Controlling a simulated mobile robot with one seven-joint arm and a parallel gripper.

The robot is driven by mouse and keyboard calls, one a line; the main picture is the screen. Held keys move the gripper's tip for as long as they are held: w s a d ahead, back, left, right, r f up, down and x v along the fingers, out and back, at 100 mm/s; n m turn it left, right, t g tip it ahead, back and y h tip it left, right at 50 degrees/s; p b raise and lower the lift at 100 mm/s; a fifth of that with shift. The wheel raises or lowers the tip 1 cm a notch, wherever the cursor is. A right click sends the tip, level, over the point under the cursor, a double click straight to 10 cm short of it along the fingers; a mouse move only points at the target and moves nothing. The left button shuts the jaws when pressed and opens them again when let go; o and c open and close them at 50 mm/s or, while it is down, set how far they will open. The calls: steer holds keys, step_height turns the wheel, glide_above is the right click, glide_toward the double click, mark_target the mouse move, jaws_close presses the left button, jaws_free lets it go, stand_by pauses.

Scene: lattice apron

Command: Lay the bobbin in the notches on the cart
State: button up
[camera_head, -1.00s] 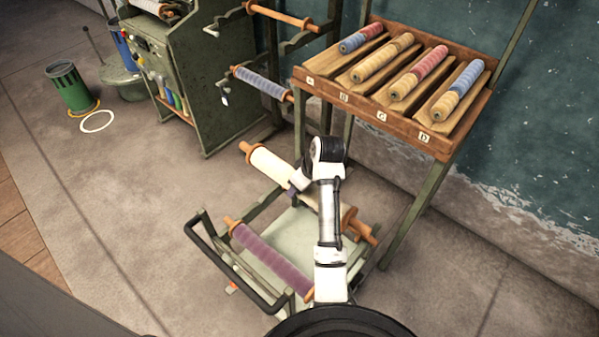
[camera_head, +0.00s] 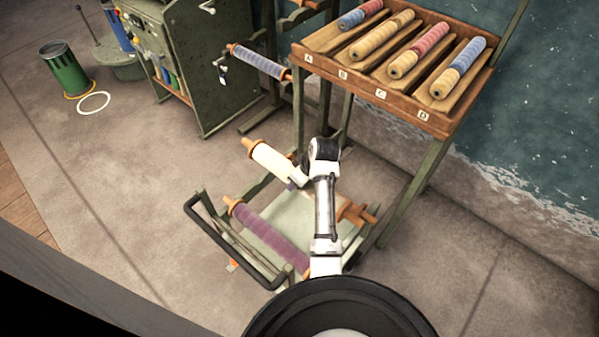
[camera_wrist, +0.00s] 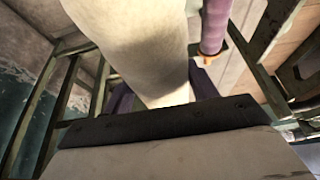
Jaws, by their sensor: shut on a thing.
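The cream bobbin (camera_head: 275,162) with orange-brown wooden ends is held slantwise above the far part of the green cart (camera_head: 296,238). My gripper (camera_head: 296,181) is shut around its middle, and my arm hides part of its right half. In the wrist view the cream bobbin (camera_wrist: 140,40) fills the upper middle, between the dark fingers of my gripper (camera_wrist: 163,98). A purple bobbin (camera_head: 268,234) lies across the near part of the cart. I cannot tell whether the cream bobbin touches the cart's notches, which are hidden or too small.
A wooden rack (camera_head: 375,88) with several coloured spools on lettered slots stands behind right. A stand holds a blue-grey bobbin (camera_head: 258,62) behind the cart. A green machine cabinet (camera_head: 205,70) and a green bin (camera_head: 66,68) stand left.

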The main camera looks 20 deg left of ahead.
step_height(320, 180, down, 16)
steer(key=b, duration=0.6)
steer(key=shift+r, duration=0.2)
stand_by(0.3)
steer(key=shift+d, duration=0.15)
stand_by(0.6)
steer(key=shift+f, duration=0.15)
stand_by(0.4)
steer(key=shift+f+b, duration=0.75)
steer(key=shift+f, duration=0.45)
steer(key=shift+f, duration=0.6)
stand_by(0.6)
steer(key=o, duration=1.4)
steer(key=shift+s, duration=0.1)
